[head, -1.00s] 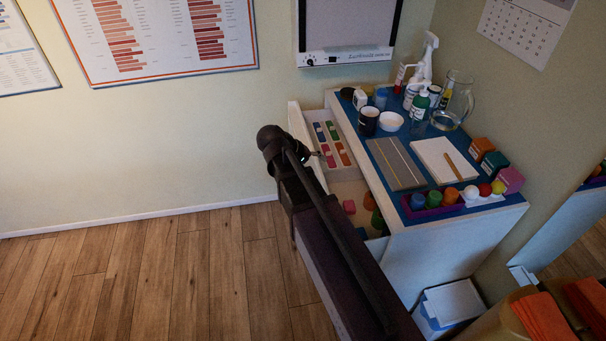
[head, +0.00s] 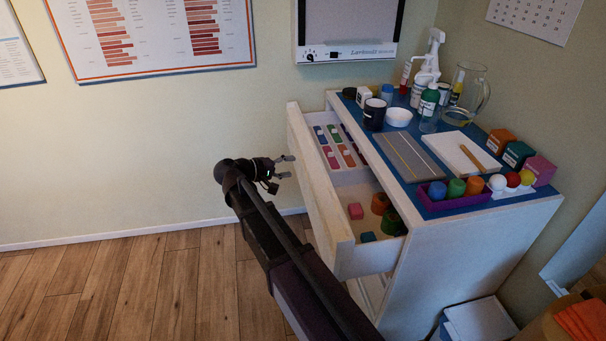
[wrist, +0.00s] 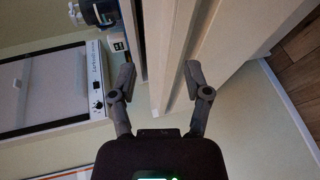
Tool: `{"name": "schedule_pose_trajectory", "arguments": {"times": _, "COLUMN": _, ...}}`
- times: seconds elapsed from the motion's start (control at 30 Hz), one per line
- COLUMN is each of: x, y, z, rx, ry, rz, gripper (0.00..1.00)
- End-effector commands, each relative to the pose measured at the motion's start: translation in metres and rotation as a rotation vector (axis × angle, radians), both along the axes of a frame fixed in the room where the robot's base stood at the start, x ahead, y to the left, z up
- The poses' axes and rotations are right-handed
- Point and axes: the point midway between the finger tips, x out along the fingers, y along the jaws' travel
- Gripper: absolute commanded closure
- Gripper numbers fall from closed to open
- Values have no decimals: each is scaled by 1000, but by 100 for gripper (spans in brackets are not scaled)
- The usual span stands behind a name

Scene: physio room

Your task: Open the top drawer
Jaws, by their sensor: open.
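The top drawer (head: 318,190) of the white cabinet (head: 430,262) stands pulled well out in the head view, with its contents showing. My gripper (head: 286,167) is to the left of the drawer's front panel, apart from it in the head view, and holds nothing. In the wrist view my gripper (wrist: 160,72) has its two fingers spread wide. White cabinet or drawer edges (wrist: 175,55) run up the picture beyond and between the fingertips. I cannot tell from the wrist view how far off they are.
The blue cabinet top (head: 420,160) carries bottles, a glass jug (head: 470,95), cups, a purple tray (head: 457,200) and boxes. The wooden floor (head: 130,290) at left is clear.

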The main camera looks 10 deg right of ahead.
Motion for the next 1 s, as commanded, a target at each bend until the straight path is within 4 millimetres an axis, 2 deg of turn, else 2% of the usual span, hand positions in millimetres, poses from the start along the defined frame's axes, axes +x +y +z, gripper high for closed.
{"name": "schedule_pose_trajectory", "arguments": {"times": 0.03, "x": 6, "y": 7, "z": -16, "rx": -24, "ry": -9, "rz": 8, "gripper": 37}}
{"name": "schedule_pose_trajectory", "arguments": {"times": 0.4, "x": 27, "y": 46, "z": -43, "rx": -192, "ry": -76, "rz": 53, "gripper": 37}}
{"name": "schedule_pose_trajectory", "arguments": {"times": 0.63, "x": 31, "y": 58, "z": -46, "rx": -240, "ry": -97, "rz": 65, "gripper": 37}}
{"name": "schedule_pose_trajectory", "arguments": {"times": 1.0, "x": 31, "y": 60, "z": -45, "rx": -246, "ry": -99, "rz": 67, "gripper": 37}}
